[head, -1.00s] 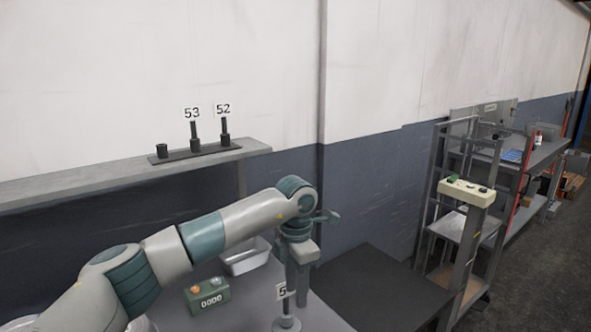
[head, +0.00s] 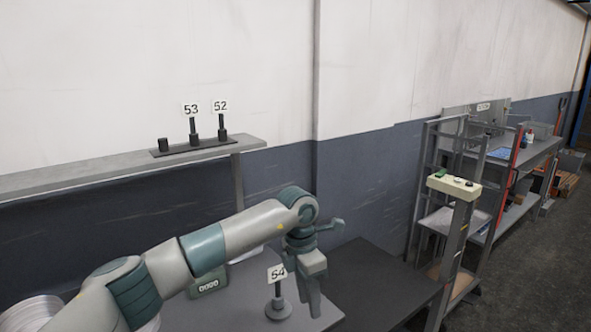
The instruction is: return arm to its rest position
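My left arm reaches in from the lower left, and its gripper (head: 312,302) points down over the right end of the grey table (head: 235,305). The fingers overlap from this side, so I cannot tell whether they are apart. I see nothing held in them. A small stand tagged 54 (head: 278,306) is upright on the table just left of the gripper. I cannot tell if they touch. My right gripper is not in view.
A green box with a digit display (head: 209,285) is partly behind my arm. Round metal pieces (head: 30,312) lie at lower left. A wall shelf (head: 90,172) holds posts tagged 53 and 52. A dark surface (head: 375,285) lies clear at right, before a rack (head: 440,215).

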